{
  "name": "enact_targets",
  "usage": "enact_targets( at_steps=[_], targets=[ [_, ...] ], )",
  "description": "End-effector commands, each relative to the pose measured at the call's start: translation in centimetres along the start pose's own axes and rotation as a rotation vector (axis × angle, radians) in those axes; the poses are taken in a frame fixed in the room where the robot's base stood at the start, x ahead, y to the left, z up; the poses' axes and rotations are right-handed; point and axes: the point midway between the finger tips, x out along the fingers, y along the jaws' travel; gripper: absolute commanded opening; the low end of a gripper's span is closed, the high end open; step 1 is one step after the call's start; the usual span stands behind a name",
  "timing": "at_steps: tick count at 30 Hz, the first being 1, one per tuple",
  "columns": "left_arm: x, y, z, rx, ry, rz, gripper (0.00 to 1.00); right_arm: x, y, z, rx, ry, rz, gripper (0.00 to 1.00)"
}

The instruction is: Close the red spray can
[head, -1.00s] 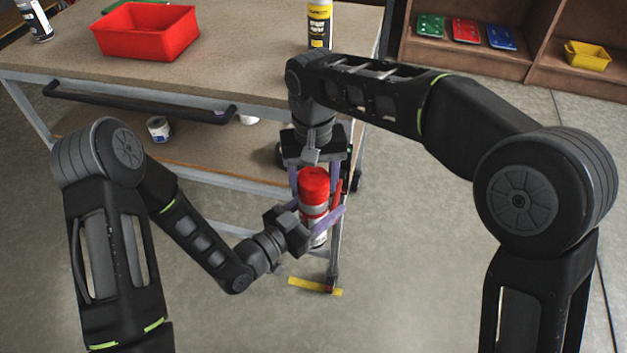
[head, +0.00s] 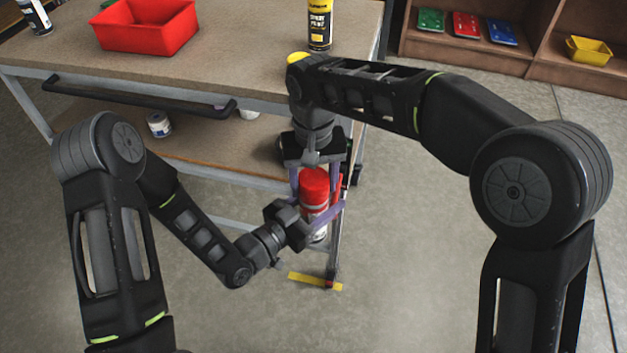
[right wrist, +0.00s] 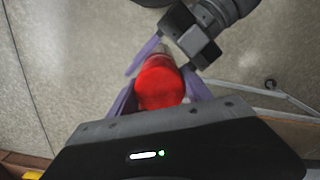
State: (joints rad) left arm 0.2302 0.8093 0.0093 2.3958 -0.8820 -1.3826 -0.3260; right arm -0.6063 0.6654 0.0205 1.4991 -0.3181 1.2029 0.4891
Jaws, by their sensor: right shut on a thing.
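The red spray can (head: 315,208) is held upright in the air in front of the table's right end, with its red cap (head: 314,182) at the top. In the right wrist view the round cap (right wrist: 160,82) faces me and hides most of the can. My right gripper (head: 317,190) reaches down from above and is shut on the cap. My left gripper (head: 318,218) comes in from the left, lower down, with its purple fingers on either side of the can's body. Whether a gap remains between cap and can cannot be made out.
A wooden-topped table (head: 230,60) stands behind, carrying a red bin (head: 147,27) and a yellow-and-black spray can (head: 320,25). A yellow round thing (head: 298,57) shows behind my right arm. Shelves (head: 480,55) stand at the back right.

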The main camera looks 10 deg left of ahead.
Motion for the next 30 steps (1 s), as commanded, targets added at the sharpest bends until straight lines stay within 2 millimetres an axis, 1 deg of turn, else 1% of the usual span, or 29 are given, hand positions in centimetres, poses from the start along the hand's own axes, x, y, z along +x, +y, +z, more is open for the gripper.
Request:
enact_targets(
  at_steps=[8,26,27,30],
  targets=[
    [0.0,0.0,-0.1,0.001,0.002,0.000,0.00,0.1,0.0,0.0,0.000,0.000,0.000,0.21],
    [0.0,0.0,-0.1,0.001,0.002,0.000,0.00,1.3,0.0,0.0,0.001,-0.001,0.000,0.21],
    [0.0,0.0,-0.1,0.001,0.003,0.000,0.00,1.3,0.0,0.0,0.001,0.000,0.000,0.61],
    [0.0,0.0,-0.1,0.001,0.003,0.000,0.00,1.3,0.0,0.0,0.000,0.000,0.000,0.69]
  ],
)
